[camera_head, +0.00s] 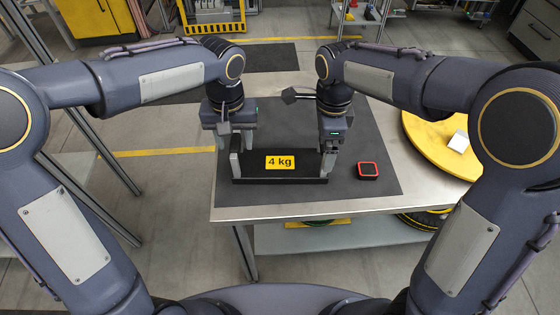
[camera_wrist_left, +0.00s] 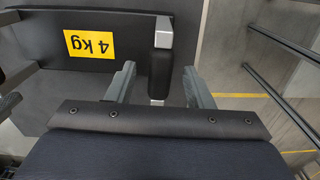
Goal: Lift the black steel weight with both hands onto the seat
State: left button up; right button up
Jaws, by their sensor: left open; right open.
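The black steel weight (camera_head: 307,169) lies on the dark mat on the table, with a yellow "4 kg" label in its middle. It also shows in the left wrist view (camera_wrist_left: 140,30), where its dark grip (camera_wrist_left: 160,72) with a grey end block stands between my left fingers. My left gripper (camera_head: 236,158) is open at the weight's left end, its fingers on either side of the grip with gaps visible. My right gripper (camera_head: 328,160) is open at the right end; its fingers partly hide the grip there, so contact is unclear. I cannot tell which thing is the seat.
A small red-and-black device (camera_head: 368,170) lies on the mat (camera_head: 375,188) right of the weight. A yellow round disc (camera_head: 425,140) with a white block (camera_head: 459,141) is at the table's right. The metal table edge (camera_head: 300,209) is in front. A grey frame post stands at left.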

aim_at(257, 166)
pick_arm(q)
jog(key=shift+f, duration=2.1)
pick_arm(e)
jog(key=shift+f, duration=2.05)
pick_arm(q)
jog(key=c, duration=1)
pick_arm(e)
jog(key=c, duration=1)
pick_arm(q)
grip_shut()
pick_arm(e)
jog(key=c, duration=0.9)
pick_arm(q)
jog(key=shift+w+r, duration=0.15)
jog(key=shift+r, duration=0.1)
pick_arm(e)
jog(key=shift+w+r, duration=0.2)
jog(key=shift+r, duration=0.05)
